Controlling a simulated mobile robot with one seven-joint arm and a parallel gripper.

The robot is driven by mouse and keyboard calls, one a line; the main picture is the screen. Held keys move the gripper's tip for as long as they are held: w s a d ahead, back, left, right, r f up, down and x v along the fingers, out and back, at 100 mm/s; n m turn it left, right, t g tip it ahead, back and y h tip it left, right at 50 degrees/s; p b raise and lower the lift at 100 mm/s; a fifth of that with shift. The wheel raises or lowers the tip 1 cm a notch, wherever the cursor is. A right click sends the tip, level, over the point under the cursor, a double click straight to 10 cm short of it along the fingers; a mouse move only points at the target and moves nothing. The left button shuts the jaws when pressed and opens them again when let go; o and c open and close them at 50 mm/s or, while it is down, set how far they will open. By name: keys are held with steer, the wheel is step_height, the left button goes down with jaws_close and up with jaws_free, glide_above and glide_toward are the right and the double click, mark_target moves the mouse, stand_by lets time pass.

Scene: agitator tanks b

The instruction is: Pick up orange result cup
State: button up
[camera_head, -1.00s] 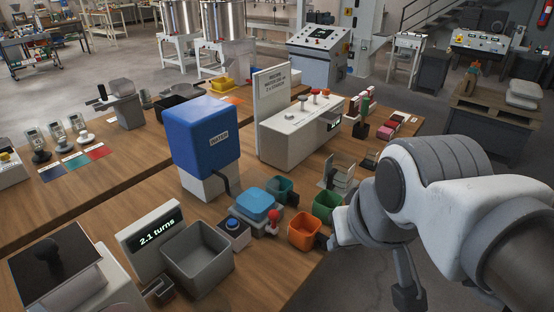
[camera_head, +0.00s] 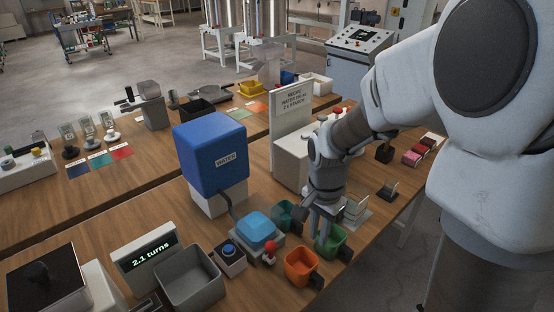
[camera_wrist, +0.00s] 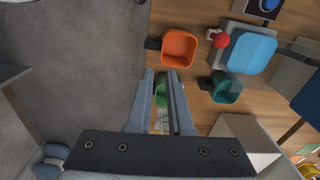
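The orange cup (camera_head: 300,266) stands upright near the front edge of the wooden table, with a dark handle on its right side. It also shows in the wrist view (camera_wrist: 179,48), just beyond my fingertips. My gripper (camera_head: 324,236) hangs above the green cup (camera_head: 334,246), to the upper right of the orange cup in the head view. In the wrist view my gripper (camera_wrist: 161,76) has its two fingers apart with nothing held between them. The green cup (camera_wrist: 161,92) shows below and between the fingers.
A teal cup (camera_head: 287,215) and a blue-topped scale (camera_head: 258,230) with a red knob stand beside the orange cup. A grey bin (camera_head: 190,284) and a blue button box (camera_head: 229,258) are to the left. The blue water tank (camera_head: 211,152) stands behind. Open floor lies past the table edge.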

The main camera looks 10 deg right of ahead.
steer(key=f, duration=0.1)
glide_above(310, 281)
step_height(310, 281, down, 11)
steer(key=shift+m, duration=0.3)
steer(key=shift+w+f+b, duration=0.1)
steer(key=shift+f+b, duration=0.25)
steer(key=shift+f, duration=2.85)
jaws_close()
